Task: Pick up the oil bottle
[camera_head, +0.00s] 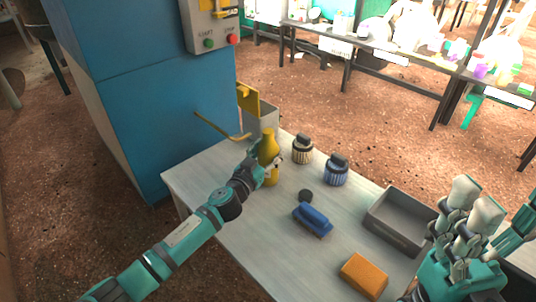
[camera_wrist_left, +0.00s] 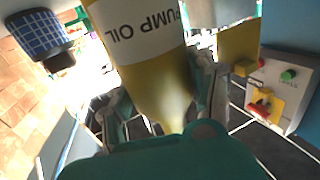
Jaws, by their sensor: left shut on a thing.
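The oil bottle (camera_head: 269,146) is yellow and stands out near the table's far left edge in the head view. In the left wrist view the bottle (camera_wrist_left: 158,75) fills the middle, with a white label reading "PUMP OIL". My left gripper (camera_head: 264,170) is shut on the bottle's body. In the left wrist view the fingers of the gripper (camera_wrist_left: 165,105) lie on either side of it. I cannot tell whether the bottle's base touches the table. Parts of my right arm (camera_head: 465,265) show at the lower right; its jaw state is unclear.
A blue machine (camera_head: 150,90) stands behind the bottle.

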